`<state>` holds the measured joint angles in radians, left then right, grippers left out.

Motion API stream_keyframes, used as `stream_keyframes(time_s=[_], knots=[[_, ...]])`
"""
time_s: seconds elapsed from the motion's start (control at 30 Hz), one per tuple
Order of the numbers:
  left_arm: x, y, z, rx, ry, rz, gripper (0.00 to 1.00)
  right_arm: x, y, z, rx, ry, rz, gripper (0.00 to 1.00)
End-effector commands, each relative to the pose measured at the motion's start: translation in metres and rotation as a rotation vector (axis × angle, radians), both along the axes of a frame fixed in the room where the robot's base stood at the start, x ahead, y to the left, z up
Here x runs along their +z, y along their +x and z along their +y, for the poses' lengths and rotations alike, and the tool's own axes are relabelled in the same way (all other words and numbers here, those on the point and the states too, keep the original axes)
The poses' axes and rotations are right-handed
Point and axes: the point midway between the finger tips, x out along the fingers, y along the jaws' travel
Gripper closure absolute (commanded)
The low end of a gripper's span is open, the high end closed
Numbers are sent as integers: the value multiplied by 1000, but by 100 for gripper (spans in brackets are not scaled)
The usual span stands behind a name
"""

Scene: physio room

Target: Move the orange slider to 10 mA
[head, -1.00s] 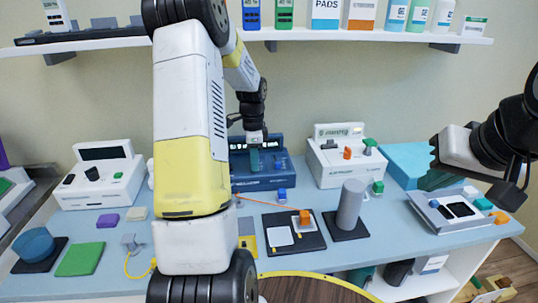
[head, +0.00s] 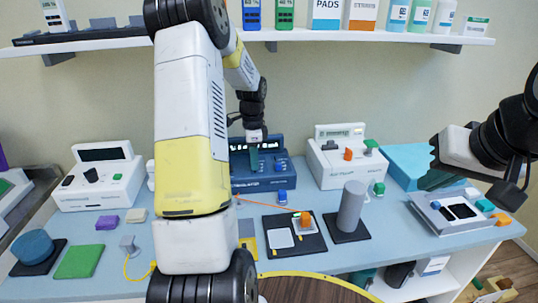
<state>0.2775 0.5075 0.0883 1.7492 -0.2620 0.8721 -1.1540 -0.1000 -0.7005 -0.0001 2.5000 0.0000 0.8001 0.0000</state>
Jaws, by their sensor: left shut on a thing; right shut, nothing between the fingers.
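The blue unit (head: 278,178) with a dark display stands at the back middle of the bench. My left gripper (head: 254,163) reaches down to its front, its green fingers shut. Its arm crosses the view and covers the unit's left side. The fingers hide what they hold; from its place it seems to be the orange slider, but its colour and the mA scale cannot be read. A separate orange part (head: 348,154) shows on the white unit (head: 332,172) to the right. My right gripper (head: 436,180) is shut and empty above the bench's right side.
A grey cylinder (head: 350,208) stands on a dark base. A dark tray (head: 311,245) holds a pad and an orange block (head: 305,219) with a thin orange lead. A white unit (head: 100,185) stands left. A shelf (head: 390,36) with boxes and bottles runs above.

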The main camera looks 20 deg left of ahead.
Motion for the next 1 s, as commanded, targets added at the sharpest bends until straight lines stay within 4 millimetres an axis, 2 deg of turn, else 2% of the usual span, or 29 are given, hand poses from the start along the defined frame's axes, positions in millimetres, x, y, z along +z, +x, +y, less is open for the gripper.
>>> stream_keyframes(time_s=[0.27, 0.3, 0.4, 0.77, 1.0], knots=[[1, 3, 1, 0, 0, -2, 100, 0, 0, 0, 0, 0, 0, 100], [1, 3, 1, 0, 0, -3, 80, 0, 0, 0, 0, 0, 0, 100], [1, 3, 1, 0, 0, -2, 64, 0, 0, 0, 0, 0, 1, 100], [5, 3, 1, 0, 0, -2, 64, 0, 0, 0, 0, 0, 0, 100], [42, 4, 2, -1, 2, -6, 64, 0, 0, 0, 0, 0, 0, 100]])
